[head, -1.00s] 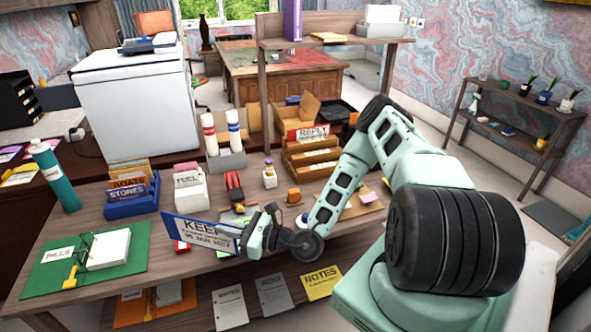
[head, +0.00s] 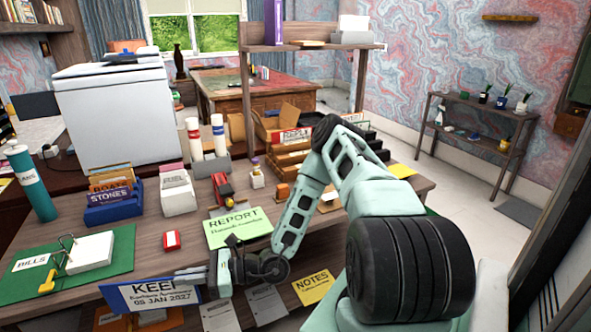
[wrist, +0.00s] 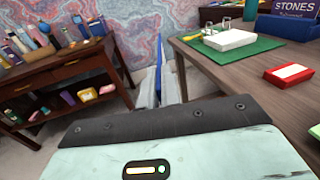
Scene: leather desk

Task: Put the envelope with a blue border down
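The envelope with a blue border (head: 150,293) reads "KEEP" and "05 JAN 2027". My gripper (head: 192,274) is shut on its right end in the head view. It is held face toward the head camera, in front of the desk's near edge. In the wrist view the envelope (wrist: 160,55) shows edge-on as a thin blue strip between the fingers (wrist: 160,90). There it is left of the desk edge, over the floor gap. The wooden desk (head: 140,247) lies behind it.
A green "BILLS" folder (head: 120,250), a red-and-white box (head: 172,240) and a green "REPORT" sheet (head: 235,226) lie on the desk. A blue "STONES" box (head: 112,212) stands behind. Bare wood shows between them. A lower shelf holds a yellow "NOTES" sheet (head: 313,287).

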